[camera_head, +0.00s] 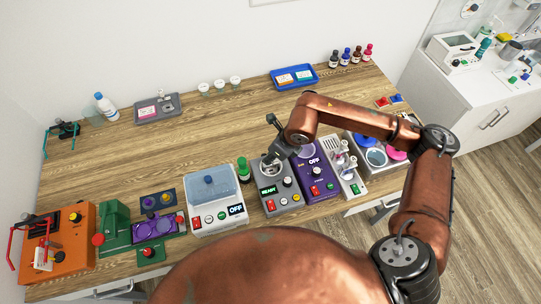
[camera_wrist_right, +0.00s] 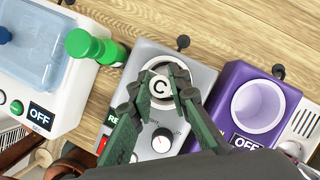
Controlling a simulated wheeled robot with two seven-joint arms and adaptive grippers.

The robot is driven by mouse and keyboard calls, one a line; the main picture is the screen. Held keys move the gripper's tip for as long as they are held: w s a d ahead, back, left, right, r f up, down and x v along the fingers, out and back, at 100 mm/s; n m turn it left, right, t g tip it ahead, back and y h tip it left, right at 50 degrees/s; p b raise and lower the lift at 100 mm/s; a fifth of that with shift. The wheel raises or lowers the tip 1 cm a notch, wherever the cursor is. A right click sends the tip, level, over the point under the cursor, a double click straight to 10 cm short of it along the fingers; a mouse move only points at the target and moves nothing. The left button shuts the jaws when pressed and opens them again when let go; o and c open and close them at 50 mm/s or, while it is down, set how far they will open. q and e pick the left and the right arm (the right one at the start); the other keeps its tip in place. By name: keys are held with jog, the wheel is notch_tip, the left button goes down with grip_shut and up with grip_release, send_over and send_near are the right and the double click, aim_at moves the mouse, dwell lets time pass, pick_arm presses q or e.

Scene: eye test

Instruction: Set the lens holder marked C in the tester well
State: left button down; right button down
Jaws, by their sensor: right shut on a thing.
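The lens holder marked C (camera_wrist_right: 161,88) is a small pale disc with a dark letter, between the fingertips of my right gripper (camera_wrist_right: 162,80). The gripper is shut on it. It is over the round metal well of the grey tester (camera_wrist_right: 205,78), whose rim shows partly around it. I cannot tell whether the holder is inside the well or just above it. In the head view the grey tester (camera_head: 288,202) has a lit READY display, and my right gripper (camera_head: 271,160) reaches down to its well. My left gripper is not in view.
Right of the tester stands a purple device (camera_head: 318,181) with a round opening, reading OFF. Left are a green bottle (camera_head: 243,171) and a white bath unit (camera_head: 217,216), also OFF. The bench behind is mostly clear; a blue tray (camera_head: 308,83) lies at the back.

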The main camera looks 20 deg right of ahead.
jog(key=shift+f, duration=0.2)
jog(key=c, duration=1.7)
grip_release()
jog(key=shift+c, duration=0.2)
jog(key=shift+o, duration=0.4)
jog(key=shift+o, duration=1.1)
jog(key=shift+r, duration=0.1)
jog(key=shift+r+p, duration=1.25)
jog(key=shift+r, duration=1.75)
jog(key=shift+s+d+f, duration=0.1)
jog(key=shift+f, duration=0.05)
